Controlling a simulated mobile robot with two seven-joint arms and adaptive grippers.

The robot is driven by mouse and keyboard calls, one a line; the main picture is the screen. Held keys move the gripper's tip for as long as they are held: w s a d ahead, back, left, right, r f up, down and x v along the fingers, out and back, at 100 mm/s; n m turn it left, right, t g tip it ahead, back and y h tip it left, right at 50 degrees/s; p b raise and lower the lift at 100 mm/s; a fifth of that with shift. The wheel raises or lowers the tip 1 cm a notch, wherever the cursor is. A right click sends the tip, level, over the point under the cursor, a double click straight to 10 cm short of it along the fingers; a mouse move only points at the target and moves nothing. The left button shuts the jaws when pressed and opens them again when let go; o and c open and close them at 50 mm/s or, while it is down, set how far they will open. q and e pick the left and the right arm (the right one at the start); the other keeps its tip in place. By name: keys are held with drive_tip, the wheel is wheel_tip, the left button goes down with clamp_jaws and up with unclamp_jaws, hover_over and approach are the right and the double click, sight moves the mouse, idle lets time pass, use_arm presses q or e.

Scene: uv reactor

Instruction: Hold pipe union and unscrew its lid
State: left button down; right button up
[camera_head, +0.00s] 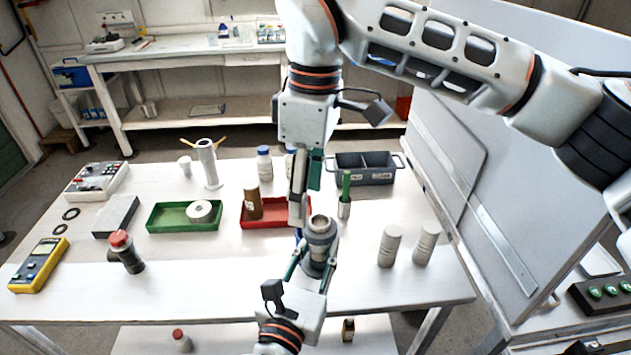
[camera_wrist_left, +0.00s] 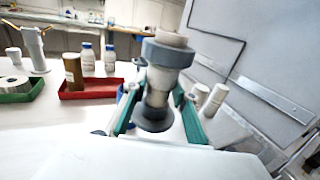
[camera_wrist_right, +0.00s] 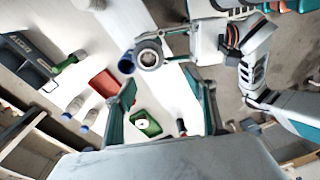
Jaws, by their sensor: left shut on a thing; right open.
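The grey pipe union (camera_head: 318,257) stands roughly upright near the front of the white table, its ringed lid (camera_head: 321,228) on top. My left gripper (camera_head: 318,258) comes from the front and is shut around its body. In the left wrist view the body (camera_wrist_left: 158,88) sits between the green fingers, below the wide grey lid (camera_wrist_left: 168,52). My right gripper (camera_head: 305,185) points down, open and empty, above and just behind the lid. In the right wrist view the union (camera_wrist_right: 149,57) shows end-on beyond the open fingers, not between them. Whether its base touches the table is unclear.
A red tray (camera_head: 277,222) with a brown bottle (camera_head: 253,204) lies behind the union, a green tray (camera_head: 160,218) further left. Two pale cylinders (camera_head: 389,246) stand to the right. A dark divided bin (camera_head: 364,179) is at the back.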

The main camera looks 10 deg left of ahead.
sight(315, 220)
drive_tip(key=shift+w+d+r+m+t+h, duration=0.3)
drive_tip(key=shift+w+d+r+h, duration=0.1)
drive_tip(key=shift+w+d, duration=0.2)
drive_tip(key=shift+f, duration=3.9)
